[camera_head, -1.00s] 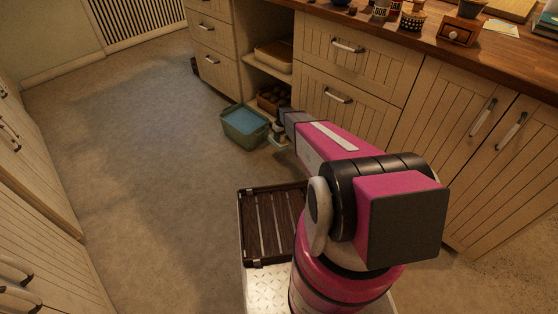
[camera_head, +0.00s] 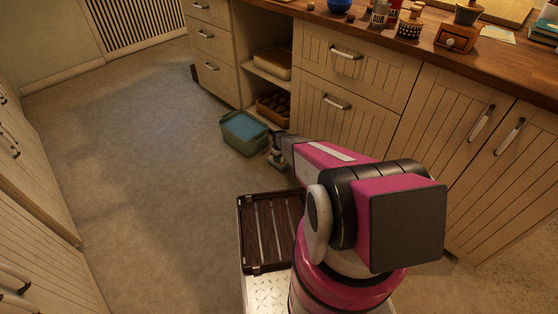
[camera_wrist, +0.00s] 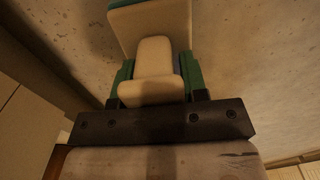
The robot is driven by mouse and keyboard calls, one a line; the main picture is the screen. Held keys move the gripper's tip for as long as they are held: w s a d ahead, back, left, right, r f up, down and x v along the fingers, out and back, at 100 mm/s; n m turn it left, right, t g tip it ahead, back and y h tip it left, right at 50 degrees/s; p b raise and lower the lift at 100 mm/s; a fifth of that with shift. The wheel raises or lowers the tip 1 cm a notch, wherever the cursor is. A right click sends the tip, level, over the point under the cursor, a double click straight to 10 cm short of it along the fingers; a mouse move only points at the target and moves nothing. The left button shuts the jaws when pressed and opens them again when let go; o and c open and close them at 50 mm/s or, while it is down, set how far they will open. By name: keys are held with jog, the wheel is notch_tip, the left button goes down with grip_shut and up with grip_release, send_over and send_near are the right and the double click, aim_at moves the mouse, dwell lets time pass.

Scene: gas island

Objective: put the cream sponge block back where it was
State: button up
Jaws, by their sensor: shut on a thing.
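The cream sponge block (camera_wrist: 155,55) is between the green fingers of my gripper (camera_wrist: 155,82) in the wrist view. A wider cream slab with a green edge shows just beyond the fingers and looks like part of the same thing. In the head view my gripper (camera_head: 276,159) is low over the floor, just right of and in front of a green tub (camera_head: 232,146) with a blue inside. The block is too small and dark there to make out clearly. I cannot tell whether it touches the floor.
An open shelf bay (camera_head: 262,72) between the drawers holds a tray (camera_head: 272,63) above and a brown basket (camera_head: 273,109) of dark round things below. Drawer and door fronts (camera_head: 340,75) run close along the right. The floor (camera_head: 140,150) to the left is clear.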

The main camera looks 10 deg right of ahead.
jog(key=shift+f, duration=0.7)
jog(key=o, duration=0.9)
jog(key=shift+r, duration=0.1)
